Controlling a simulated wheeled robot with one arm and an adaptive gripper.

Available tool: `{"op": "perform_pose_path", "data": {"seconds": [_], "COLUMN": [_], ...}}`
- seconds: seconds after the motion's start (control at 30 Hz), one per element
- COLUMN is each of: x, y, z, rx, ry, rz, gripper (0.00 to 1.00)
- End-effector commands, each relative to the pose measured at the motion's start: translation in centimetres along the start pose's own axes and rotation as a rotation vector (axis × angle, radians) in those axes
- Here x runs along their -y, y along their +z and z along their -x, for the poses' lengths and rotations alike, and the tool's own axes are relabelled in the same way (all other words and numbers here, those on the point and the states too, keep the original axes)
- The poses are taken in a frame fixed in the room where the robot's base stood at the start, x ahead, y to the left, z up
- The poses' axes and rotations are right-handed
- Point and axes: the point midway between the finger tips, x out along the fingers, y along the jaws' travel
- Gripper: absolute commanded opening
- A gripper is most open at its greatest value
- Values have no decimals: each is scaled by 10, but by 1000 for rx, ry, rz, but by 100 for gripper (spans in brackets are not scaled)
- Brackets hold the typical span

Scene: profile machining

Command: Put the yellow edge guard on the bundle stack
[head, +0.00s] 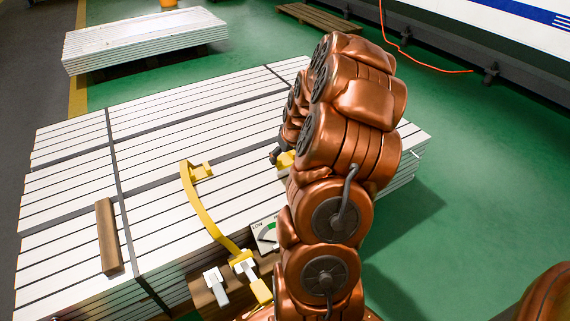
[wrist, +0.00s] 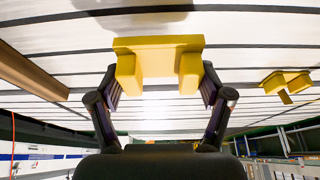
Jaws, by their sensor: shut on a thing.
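My gripper (wrist: 160,88) is shut on a yellow edge guard (wrist: 157,47), a channel-shaped piece with two legs between the fingers. In the head view, my copper arm hides most of the gripper, and only a bit of the yellow guard (head: 286,159) shows beside it. The bundle stack (head: 70,185) is a wide pile of white profiles with dark gaps and grey straps. The held guard appears over its white top; whether it touches cannot be told.
Another yellow piece (wrist: 287,82) lies on the stack; a yellow band (head: 205,215) curves toward the front edge. A wooden bar (head: 108,236) lies on the stack's left. A gauge marked LOW (head: 264,236) stands at the front. A smaller white stack (head: 145,42) is behind.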

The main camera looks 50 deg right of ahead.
Motion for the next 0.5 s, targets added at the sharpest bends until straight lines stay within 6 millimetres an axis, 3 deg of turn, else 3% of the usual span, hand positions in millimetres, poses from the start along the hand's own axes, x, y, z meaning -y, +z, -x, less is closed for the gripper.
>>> {"op": "perform_pose_path", "data": {"seconds": [0.2,0.5], "x": [-3,-3], "y": [-3,10], "z": [-6,-36], "rx": [0,0], "ry": [-1,0], "rz": [0,-1], "gripper": [49,49]}}
